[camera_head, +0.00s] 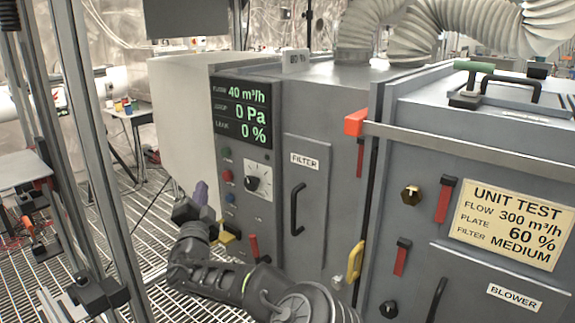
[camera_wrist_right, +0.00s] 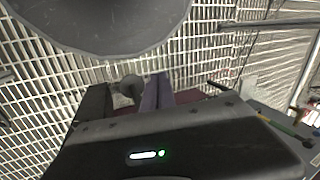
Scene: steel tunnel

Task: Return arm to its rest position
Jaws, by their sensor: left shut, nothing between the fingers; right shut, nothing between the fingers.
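In the right wrist view my right gripper (camera_wrist_right: 138,92) is shut and empty above the metal grating floor (camera_wrist_right: 205,50).
The machine carries a display (camera_head: 242,115), a FILTER door handle (camera_head: 297,209) and a yellow handle (camera_head: 355,260). The blower cabinet (camera_head: 480,120) stands at the right. Metal posts (camera_head: 85,130) stand at the left. Open grating floor (camera_head: 150,225) lies between posts and machine.

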